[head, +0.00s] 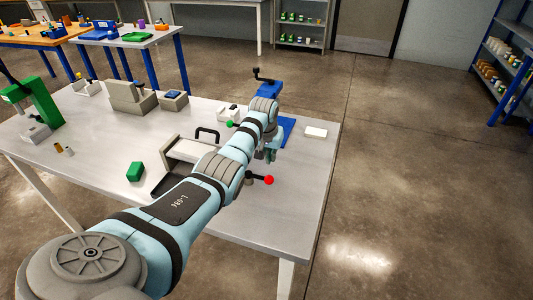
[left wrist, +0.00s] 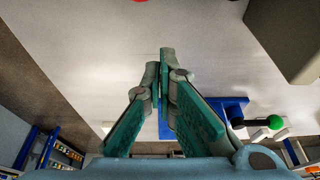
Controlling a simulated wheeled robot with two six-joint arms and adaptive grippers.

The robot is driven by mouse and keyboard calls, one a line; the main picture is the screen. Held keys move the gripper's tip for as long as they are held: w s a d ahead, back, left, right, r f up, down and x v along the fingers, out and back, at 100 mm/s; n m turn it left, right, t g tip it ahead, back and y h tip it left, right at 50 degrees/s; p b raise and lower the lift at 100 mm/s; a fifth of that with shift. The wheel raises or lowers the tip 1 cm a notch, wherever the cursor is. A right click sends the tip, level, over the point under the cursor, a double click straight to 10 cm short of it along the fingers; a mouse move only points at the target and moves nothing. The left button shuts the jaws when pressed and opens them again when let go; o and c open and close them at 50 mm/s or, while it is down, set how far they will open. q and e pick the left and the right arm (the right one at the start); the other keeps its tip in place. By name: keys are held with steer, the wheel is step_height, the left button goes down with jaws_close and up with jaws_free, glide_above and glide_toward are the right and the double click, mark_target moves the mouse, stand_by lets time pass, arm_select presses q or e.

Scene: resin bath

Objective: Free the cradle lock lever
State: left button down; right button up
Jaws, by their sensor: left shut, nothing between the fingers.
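A black lever with a red ball knob (head: 268,180) sticks out to the right near the table's front right. In the left wrist view, a sliver of red (left wrist: 140,1) shows at the top edge. Another lever has a green ball knob (head: 230,124), which also shows in the left wrist view (left wrist: 275,122). I cannot tell which lever locks the cradle. My left gripper (head: 271,153) is over the table's right part, behind the red knob and apart from it. In the left wrist view, its fingers (left wrist: 166,58) are together and empty. My arm hides the levers' surroundings. My right gripper is not in view.
A blue fixture (head: 287,128) stands partly behind my arm. A small white block (head: 316,132) lies near the table's right edge. The front right corner is clear.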

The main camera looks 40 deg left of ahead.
mark_target(260, 177)
arm_select(q)
steer(key=b+x, duration=0.1)
steer(key=x, duration=0.1)
steer(key=b+x, duration=0.1)
steer(key=shift+s+f+b, duration=0.2)
steer(key=shift+f+b, duration=0.1)
steer(key=shift+f, duration=0.1)
steer(key=s+p, duration=0.1)
steer(key=s+r+p, duration=0.2)
steer(key=p, duration=0.1)
steer(key=shift+d, duration=0.3)
steer(key=shift+s+d+p, duration=0.15)
steer(key=shift+s+p, duration=0.2)
steer(key=shift+p, duration=0.05)
steer(key=shift+s+d+f, duration=0.1)
steer(key=shift+s+f, duration=0.1)
steer(key=shift+s, duration=0.05)
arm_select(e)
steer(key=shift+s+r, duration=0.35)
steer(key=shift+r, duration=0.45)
arm_select(q)
steer(key=shift+f, duration=0.1)
steer(key=shift+s+d+m, duration=0.1)
steer(key=shift+d+m, duration=0.05)
steer(key=shift+m, duration=0.15)
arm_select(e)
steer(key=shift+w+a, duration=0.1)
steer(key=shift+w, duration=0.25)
